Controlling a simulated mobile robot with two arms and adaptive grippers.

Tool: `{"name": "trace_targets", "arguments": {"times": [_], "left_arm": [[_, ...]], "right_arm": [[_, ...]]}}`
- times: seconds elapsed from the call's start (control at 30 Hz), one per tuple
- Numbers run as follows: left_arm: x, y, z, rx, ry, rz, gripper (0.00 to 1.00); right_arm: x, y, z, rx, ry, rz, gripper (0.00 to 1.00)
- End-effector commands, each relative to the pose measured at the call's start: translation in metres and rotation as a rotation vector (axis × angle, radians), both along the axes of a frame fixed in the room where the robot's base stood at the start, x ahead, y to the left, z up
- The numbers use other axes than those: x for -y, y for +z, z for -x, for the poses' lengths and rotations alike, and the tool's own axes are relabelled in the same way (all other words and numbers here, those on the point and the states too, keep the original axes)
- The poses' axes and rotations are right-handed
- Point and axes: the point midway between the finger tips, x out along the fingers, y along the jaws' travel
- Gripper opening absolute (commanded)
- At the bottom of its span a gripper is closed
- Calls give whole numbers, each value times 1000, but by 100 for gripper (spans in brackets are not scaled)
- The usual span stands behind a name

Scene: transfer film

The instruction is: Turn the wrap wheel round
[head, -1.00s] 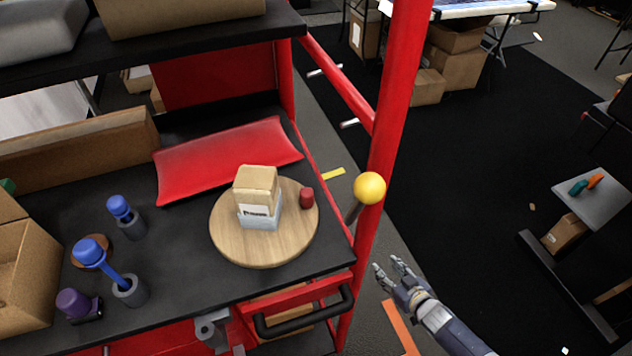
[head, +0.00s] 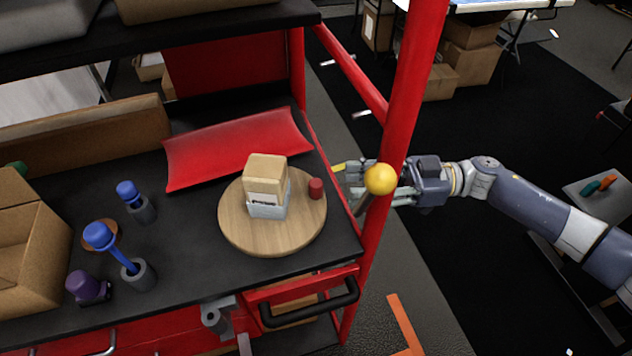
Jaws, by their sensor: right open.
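The wrap wheel is a round wooden disc (head: 240,228) lying flat on the black bench top near its right edge. A red peg (head: 316,188) stands up near the wheel's right rim. A cardboard box in a pale wrap or holder (head: 267,186) sits at the middle of the wheel. My right gripper (head: 350,184) is open, just beyond the bench's right edge and to the right of the peg, apart from it. The yellow ball and the red post partly hide its fingers. My left gripper is not in view.
A yellow ball knob (head: 380,179) on a lever and a red upright post (head: 408,110) stand at the bench's right edge by my right gripper. A red curved tray (head: 240,148) lies behind the wheel. Blue-topped tools (head: 101,237) and an open carton (head: 30,245) stand to the left.

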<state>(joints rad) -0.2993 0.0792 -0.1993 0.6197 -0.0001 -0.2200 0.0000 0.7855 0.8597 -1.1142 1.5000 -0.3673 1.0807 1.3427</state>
Motion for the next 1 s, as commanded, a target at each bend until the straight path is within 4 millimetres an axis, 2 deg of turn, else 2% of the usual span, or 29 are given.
{"name": "trace_targets", "arguments": {"times": [0.2,0.4,0.6,0.83,0.87,1.0], "left_arm": [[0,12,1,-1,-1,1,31],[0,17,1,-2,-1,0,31],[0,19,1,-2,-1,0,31],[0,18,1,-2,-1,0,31],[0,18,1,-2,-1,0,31],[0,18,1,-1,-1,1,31]], "right_arm": [[-44,3,4,0,2,-4,41],[-73,2,5,1,0,-3,41],[-85,0,5,1,-3,-2,41],[-85,0,5,1,-3,-1,41],[-85,0,5,1,-3,-1,39],[-85,0,5,1,-3,-1,7]]}}
